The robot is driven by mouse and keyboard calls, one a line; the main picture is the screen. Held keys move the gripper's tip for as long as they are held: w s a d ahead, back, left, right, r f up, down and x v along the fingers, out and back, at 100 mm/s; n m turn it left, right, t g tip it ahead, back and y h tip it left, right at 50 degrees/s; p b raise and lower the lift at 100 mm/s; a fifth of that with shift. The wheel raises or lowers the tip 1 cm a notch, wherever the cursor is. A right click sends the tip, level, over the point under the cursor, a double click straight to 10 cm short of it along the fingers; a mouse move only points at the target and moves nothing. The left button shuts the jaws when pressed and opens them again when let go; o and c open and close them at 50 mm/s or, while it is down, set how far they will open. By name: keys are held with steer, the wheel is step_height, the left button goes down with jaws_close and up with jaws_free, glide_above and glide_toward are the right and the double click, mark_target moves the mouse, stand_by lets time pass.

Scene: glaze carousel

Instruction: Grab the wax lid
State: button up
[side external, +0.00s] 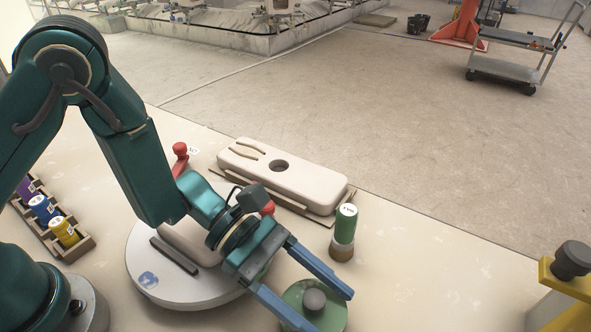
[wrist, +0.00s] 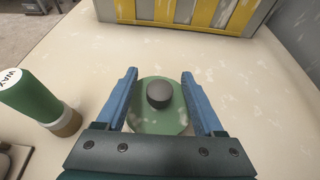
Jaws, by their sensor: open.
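The wax lid, a round green disc (wrist: 160,122) with a dark grey knob on top, lies between my gripper's fingers in the wrist view. In the side external view the same green lid (side external: 297,292) shows near the bottom edge, partly hidden by a finger. My gripper (wrist: 160,73) is open, with one blue finger on each side of the knob. A gap shows between the knob and each finger. The height of the fingers over the disc is hard to tell. My gripper (side external: 331,311) also shows in the side external view.
A green bottle (side external: 345,224) labelled WAX stands on a brown base close by. A round turntable (side external: 143,270) and a pale block with a hole (side external: 305,185) are behind. Small coloured bottles sit in a rack (side external: 85,244) at left. A yellow fixture (side external: 570,285) stands at right.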

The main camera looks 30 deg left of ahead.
steer(key=shift+x, duration=1.1)
jaws_close()
steer(key=shift+r, duration=0.15)
